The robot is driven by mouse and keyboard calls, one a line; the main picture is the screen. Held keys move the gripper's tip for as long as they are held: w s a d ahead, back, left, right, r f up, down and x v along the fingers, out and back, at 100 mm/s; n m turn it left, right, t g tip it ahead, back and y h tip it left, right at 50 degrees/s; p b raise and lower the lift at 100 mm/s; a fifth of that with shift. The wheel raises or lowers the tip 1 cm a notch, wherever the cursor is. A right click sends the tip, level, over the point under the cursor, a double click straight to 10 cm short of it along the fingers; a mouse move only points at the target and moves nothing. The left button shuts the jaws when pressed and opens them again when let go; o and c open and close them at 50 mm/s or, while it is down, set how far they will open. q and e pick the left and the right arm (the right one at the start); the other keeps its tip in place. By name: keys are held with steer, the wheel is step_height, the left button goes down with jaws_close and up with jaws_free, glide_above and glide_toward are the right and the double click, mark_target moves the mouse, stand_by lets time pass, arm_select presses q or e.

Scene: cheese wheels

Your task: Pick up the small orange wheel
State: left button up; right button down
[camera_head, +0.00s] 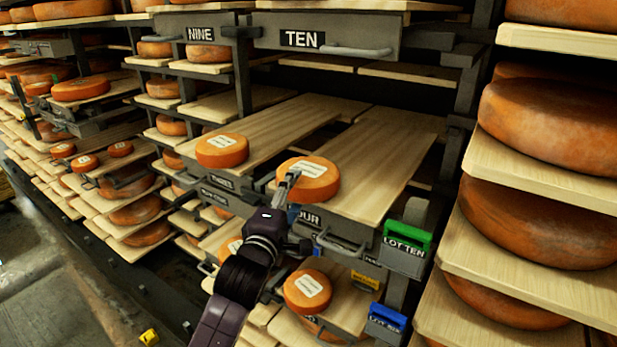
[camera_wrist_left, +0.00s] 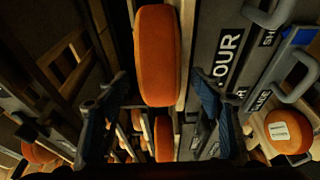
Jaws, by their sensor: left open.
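A small orange wheel (camera_head: 322,186) with a white label lies at the front edge of the wooden board marked FOUR. My left gripper (camera_head: 288,190) is right in front of it and overlaps its left part in the head view. In the left wrist view this wheel (camera_wrist_left: 158,50) shows edge-on, centred between the two fingers. My left gripper (camera_wrist_left: 162,98) is open there, one finger on each side, with nothing held. Whether the fingers touch the wheel cannot be told. My right gripper is not in view.
Another small wheel (camera_head: 222,150) lies on the board to the left. One more (camera_head: 308,291) sits on a lower shelf. A green LOT TEN tag (camera_head: 406,240) and a blue tag (camera_head: 387,317) hang at the right. Large wheels (camera_head: 545,122) fill the right rack. The board (camera_head: 385,165) behind is bare.

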arm_select(q)
steer(key=shift+c, duration=0.3)
jaws_close()
steer(key=shift+r, duration=0.3)
